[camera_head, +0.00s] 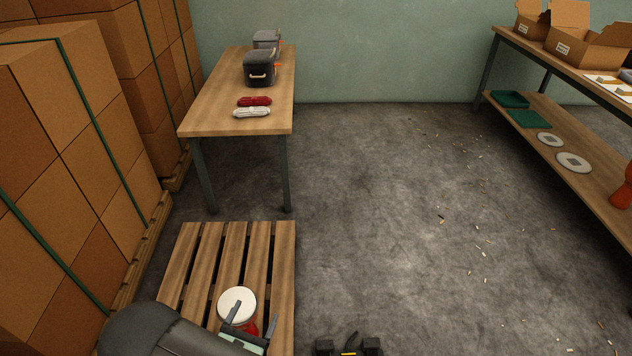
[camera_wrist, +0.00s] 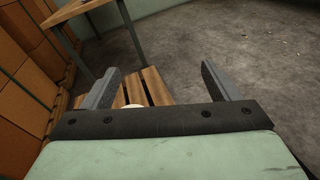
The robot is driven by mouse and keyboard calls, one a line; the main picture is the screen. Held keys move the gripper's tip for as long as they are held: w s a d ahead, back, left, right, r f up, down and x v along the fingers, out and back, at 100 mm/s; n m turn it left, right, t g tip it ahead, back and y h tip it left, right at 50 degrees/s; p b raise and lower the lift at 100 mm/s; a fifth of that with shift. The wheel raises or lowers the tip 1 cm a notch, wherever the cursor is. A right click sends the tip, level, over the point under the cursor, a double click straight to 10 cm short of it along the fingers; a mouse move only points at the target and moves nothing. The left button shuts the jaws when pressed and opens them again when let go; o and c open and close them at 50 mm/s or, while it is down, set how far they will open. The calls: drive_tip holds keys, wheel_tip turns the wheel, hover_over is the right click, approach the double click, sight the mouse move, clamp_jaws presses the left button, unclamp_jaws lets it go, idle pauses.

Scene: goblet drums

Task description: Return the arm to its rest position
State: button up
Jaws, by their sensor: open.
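My gripper (camera_head: 254,316) is at the bottom of the head view, over the wooden pallet (camera_head: 190,262). In the wrist view, the two fingers of my gripper (camera_wrist: 161,82) stand wide apart with nothing between them. A goblet drum (camera_head: 238,299) with a white round head and a red body stands on the pallet, beside and partly behind my gripper. Only a small pale piece of the drum (camera_wrist: 134,106) shows in the wrist view, above the gripper's dark bar. I cannot tell whether a finger touches the drum.
Strapped boxes (camera_head: 65,150) stack along the left. A wooden table (camera_head: 222,105) behind the pallet holds dark cases (camera_head: 259,69) and red (camera_head: 254,101) and white (camera_head: 252,112) bundles. A shelved bench (camera_head: 570,165) stands at right. The floor (camera_head: 390,210) between is open, with scattered litter.

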drive_tip(key=w+d+r+m+g+h+p, duration=0.2)
drive_tip(key=d+r+m+g+h+p, duration=0.35)
drive_tip(key=d+r+m+g, duration=1.15)
drive_tip(key=s+d+r+m+y+p, duration=0.1)
drive_tip(key=s+d+r+m+y, duration=0.3)
drive_tip(key=r, duration=0.5)
drive_tip(key=s+d+r+m+t+y+p, duration=0.1)
drive_tip(key=s+d+r+m+y, duration=0.4)
drive_tip(key=s+d+r+m, duration=0.3)
wheel_tip(320, 180, up, 2)
drive_tip(key=shift+s+d+r+m+p, duration=0.1)
drive_tip(key=shift+s+d+m+p, duration=0.25)
drive_tip(key=shift+s+m, duration=0.4)
drive_tip(key=shift+w, duration=0.15)
